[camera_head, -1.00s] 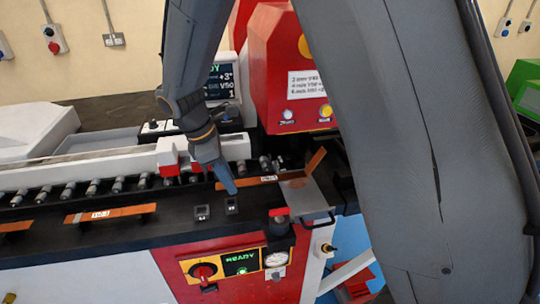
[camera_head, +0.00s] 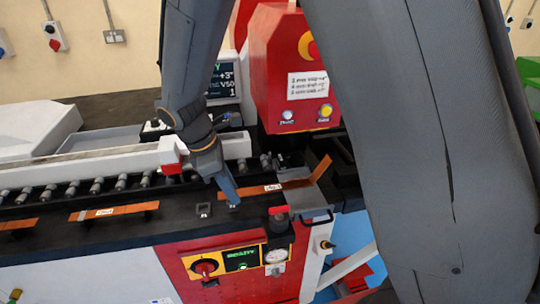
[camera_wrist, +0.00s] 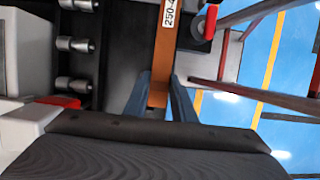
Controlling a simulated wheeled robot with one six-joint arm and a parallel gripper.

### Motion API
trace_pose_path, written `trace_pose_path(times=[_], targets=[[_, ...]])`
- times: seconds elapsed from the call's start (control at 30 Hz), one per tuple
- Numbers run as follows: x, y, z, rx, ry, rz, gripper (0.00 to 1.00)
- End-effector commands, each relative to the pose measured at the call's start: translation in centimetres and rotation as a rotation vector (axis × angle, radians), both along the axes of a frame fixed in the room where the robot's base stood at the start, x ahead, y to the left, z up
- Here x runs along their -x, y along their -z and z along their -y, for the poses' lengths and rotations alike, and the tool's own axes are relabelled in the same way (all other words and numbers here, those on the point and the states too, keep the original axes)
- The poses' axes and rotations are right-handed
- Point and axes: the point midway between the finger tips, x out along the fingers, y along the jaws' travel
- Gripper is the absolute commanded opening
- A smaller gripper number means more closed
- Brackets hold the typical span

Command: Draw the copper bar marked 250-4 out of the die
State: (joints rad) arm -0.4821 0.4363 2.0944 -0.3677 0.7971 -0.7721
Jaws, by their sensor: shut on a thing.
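The copper bar marked 250-4 (camera_head: 256,190) lies level across the machine bed by the die, with its right end bent upward. Its label also shows in the wrist view (camera_wrist: 169,12). My gripper (camera_head: 234,202) is shut on the bar near its left end. In the wrist view the two fingers of my gripper (camera_wrist: 158,85) stand on either side of the bar. The die area (camera_head: 288,160) lies just behind the bar, under the red press head (camera_head: 285,75). My arm and the small picture hide whether the bar still touches the die.
A roller track (camera_head: 95,186) runs left behind the bar. Two more copper bars (camera_head: 130,209) (camera_head: 20,223) lie at the front left. A metal plate (camera_head: 305,200) and a red-topped post (camera_head: 278,220) stand close in front of the bent end.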

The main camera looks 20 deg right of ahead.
Motion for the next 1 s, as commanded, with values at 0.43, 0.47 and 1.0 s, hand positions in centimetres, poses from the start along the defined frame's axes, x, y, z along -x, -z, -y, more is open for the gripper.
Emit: trace_pose_path(times=[0.43,0.47,1.0], targets=[[0.0,-2.9,0.0,-0.001,0.001,0.001,0.0],[-0.1,-3.0,0.0,-0.001,0.0,0.002,0.0],[0.0,-5.0,0.0,0.0,0.0,0.0,0.0]])
